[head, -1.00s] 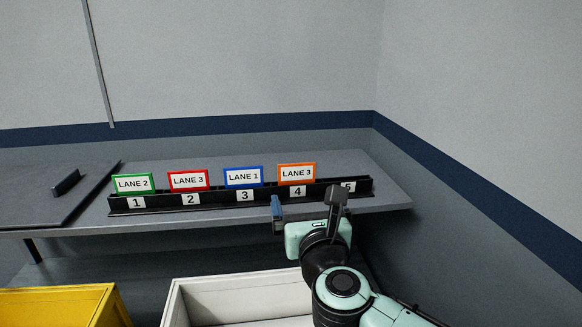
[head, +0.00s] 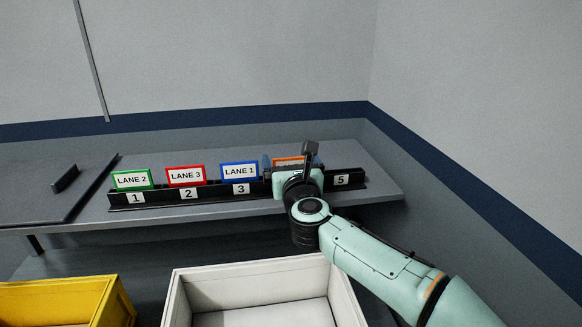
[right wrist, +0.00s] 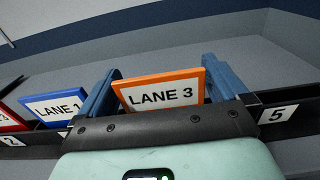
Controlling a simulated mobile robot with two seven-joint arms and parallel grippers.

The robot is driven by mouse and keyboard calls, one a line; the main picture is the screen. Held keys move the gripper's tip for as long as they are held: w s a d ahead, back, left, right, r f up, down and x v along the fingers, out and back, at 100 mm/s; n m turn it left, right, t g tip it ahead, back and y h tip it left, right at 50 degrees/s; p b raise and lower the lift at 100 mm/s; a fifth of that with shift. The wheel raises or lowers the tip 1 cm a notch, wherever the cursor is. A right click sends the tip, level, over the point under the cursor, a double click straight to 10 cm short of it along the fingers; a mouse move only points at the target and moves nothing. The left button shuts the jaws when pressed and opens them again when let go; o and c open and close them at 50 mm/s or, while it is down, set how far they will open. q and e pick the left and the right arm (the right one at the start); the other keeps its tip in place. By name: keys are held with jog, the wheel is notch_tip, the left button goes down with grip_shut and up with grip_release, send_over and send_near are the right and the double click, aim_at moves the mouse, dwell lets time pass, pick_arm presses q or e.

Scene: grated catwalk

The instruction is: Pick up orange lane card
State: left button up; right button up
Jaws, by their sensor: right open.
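The orange lane card (head: 288,161), marked LANE 3, stands upright in slot 4 of the black rack; in the head view my right gripper mostly hides it. In the right wrist view the orange card (right wrist: 160,92) shows clearly between the two blue fingers. My right gripper (head: 292,165) is open, with one finger on each side of the card; the right wrist view shows the fingers (right wrist: 157,88) apart, with a gap beside the card at the left. Whether the right finger touches the card I cannot tell. My left gripper is not in view.
The black rack (head: 215,191) also holds a green LANE 2 card (head: 132,179), a red LANE 3 card (head: 186,175) and a blue LANE 1 card (head: 239,171). Slot 5 is empty. A white bin (head: 177,303) and a yellow bin (head: 118,306) stand in front, below the shelf.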

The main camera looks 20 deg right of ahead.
jog(key=shift+w+d, duration=0.1)
jog(key=shift+w, duration=0.2)
jog(key=shift+s, duration=0.15)
jog(key=shift+c, duration=0.9)
jog(key=c, duration=0.6)
